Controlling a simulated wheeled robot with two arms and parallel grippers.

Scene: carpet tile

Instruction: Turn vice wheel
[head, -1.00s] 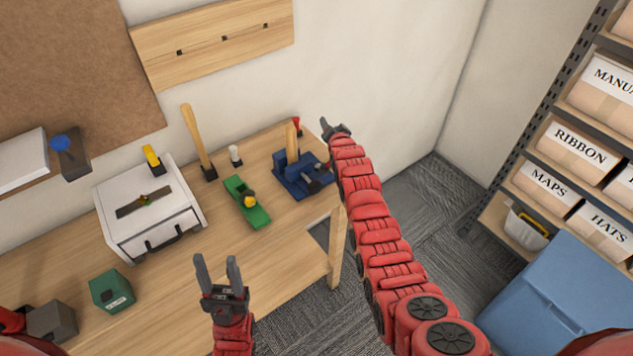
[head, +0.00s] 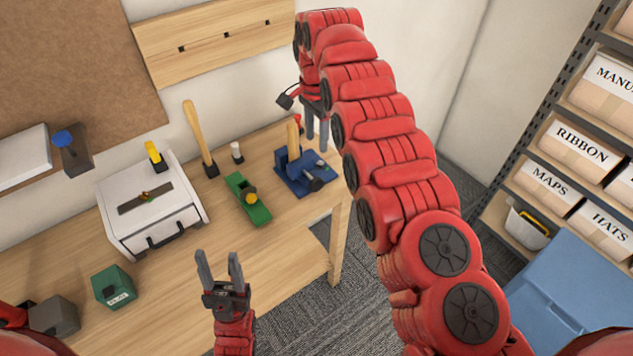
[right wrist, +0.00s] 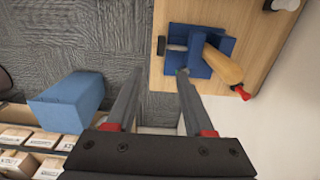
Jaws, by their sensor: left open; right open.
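The blue vice (head: 292,172) stands at the right end of the workbench, with a wooden piece (head: 293,137) upright in it. A dark round part at its front (head: 314,184) looks like the wheel. My right gripper (head: 316,145) is open and empty, fingers pointing down, above and behind the wheel.
A green tool (head: 248,200) lies left of the vice. A mallet (head: 198,135), a white case (head: 150,215) and a green box (head: 113,288) are farther left on the workbench (head: 190,280). A shelf rack and a blue bin (head: 570,285) stand at the right.

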